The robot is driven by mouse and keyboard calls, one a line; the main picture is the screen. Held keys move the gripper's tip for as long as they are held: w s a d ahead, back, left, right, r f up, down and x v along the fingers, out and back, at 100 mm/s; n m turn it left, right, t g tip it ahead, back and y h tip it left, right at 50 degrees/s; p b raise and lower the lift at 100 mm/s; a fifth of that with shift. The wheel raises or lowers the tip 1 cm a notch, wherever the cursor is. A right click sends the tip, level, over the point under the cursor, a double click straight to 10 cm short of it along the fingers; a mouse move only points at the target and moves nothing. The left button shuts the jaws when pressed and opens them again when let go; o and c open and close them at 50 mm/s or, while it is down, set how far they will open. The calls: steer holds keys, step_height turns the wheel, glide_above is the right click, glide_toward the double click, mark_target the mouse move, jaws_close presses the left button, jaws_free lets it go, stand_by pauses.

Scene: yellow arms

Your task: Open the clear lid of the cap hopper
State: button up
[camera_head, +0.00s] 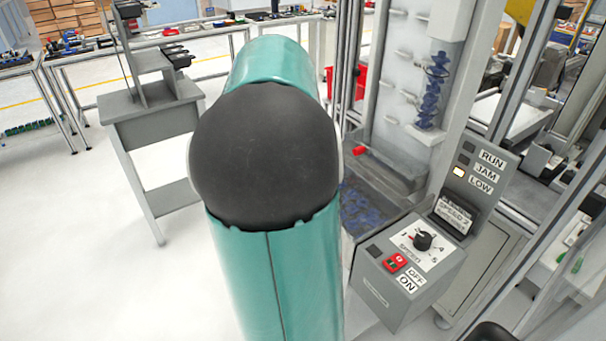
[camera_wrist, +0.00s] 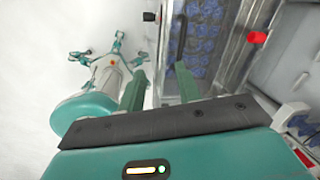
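The cap hopper (camera_head: 350,224) stands behind and right of my arm in the head view, with blue caps inside. In the wrist view, blue caps (camera_wrist: 203,32) show through what looks like the clear lid, which seems to lie over them. A dark bar (camera_wrist: 178,36), perhaps the lid's handle, runs along its left side. A red knob (camera_wrist: 257,38) sits at the hopper's right; it also shows in the head view (camera_head: 361,151). My gripper (camera_wrist: 160,80) is open and empty, its fingertips just short of the dark bar. My arm hides the gripper in the head view.
A control box (camera_head: 410,265) with a speed dial and red switch stands right of the hopper. The LOW lamp (camera_head: 459,172) is lit on the panel behind it. A grey stand (camera_head: 150,115) is at left. White floor (camera_head: 90,250) is clear at left.

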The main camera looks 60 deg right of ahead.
steer(key=s+d+f+m, duration=0.1)
steer(key=d+f, duration=0.1)
steer(key=f, duration=0.2)
steer(key=s+d+f+m, duration=0.1)
steer(key=d+f, duration=0.1)
steer(key=f, duration=0.3)
steer(key=s+d+f+m, duration=0.1)
steer(key=d+f, duration=0.1)
steer(key=f, duration=0.2)
steer(key=shift+s+f+m+g, duration=0.3)
steer(key=shift+g, duration=0.1)
jaws_close()
